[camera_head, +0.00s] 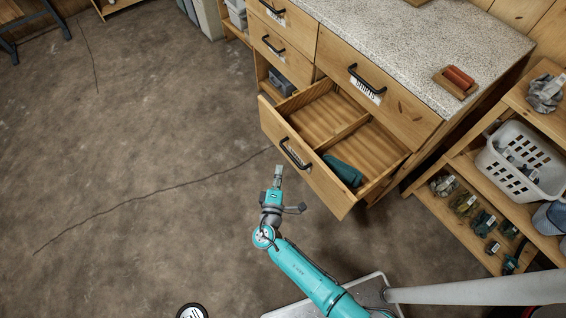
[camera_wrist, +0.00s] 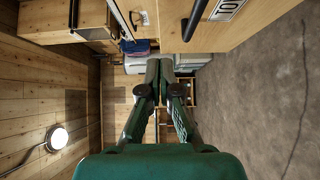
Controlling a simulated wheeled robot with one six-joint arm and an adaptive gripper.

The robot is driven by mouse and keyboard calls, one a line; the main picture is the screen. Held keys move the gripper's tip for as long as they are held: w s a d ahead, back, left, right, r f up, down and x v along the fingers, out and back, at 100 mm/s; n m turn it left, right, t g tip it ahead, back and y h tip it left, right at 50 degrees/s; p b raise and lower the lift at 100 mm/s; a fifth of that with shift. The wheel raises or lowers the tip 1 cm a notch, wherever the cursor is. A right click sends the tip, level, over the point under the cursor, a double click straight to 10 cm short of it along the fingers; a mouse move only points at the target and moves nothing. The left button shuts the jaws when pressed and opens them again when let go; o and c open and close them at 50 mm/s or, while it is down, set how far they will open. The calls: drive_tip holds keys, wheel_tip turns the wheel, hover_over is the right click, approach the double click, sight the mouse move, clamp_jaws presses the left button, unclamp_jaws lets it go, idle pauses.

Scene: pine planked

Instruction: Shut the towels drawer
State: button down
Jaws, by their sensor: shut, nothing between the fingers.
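An open wooden drawer (camera_head: 329,188) juts out from the lower part of the wooden cabinet. It has a dark bar handle (camera_head: 293,153) and a label too small to read. A divider splits its inside, and a folded teal cloth (camera_head: 343,170) lies in the near part. My gripper (camera_head: 279,169) is in front of the drawer's face, close to the handle in the picture; I cannot tell whether it touches. In the wrist view my gripper (camera_wrist: 160,66) has its fingers together and empty. A wooden front with a dark handle (camera_wrist: 195,20) and a label shows beside it.
A speckled grey countertop (camera_head: 420,40) tops the cabinet, with a red-brown object on a small wooden tray (camera_head: 455,83). A closed drawer (camera_head: 380,88) sits above the open one. A shelf with a white basket (camera_head: 521,162) stands at right. The floor (camera_head: 130,150) at left is clear.

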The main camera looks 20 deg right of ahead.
approach(293, 137)
drive_tip(key=w+a, duration=0.1)
drive_tip(key=w, duration=0.3)
drive_tip(key=shift+w+d+r, duration=0.1)
drive_tip(key=shift+w+d, duration=0.05)
drive_tip(key=shift+d, duration=0.35)
drive_tip(key=shift+w+d+r, duration=0.1)
drive_tip(key=shift+w+d, duration=0.1)
drive_tip(key=shift+d, duration=0.35)
drive_tip(key=shift+w+d, duration=0.3)
drive_tip(key=shift+d, duration=0.6)
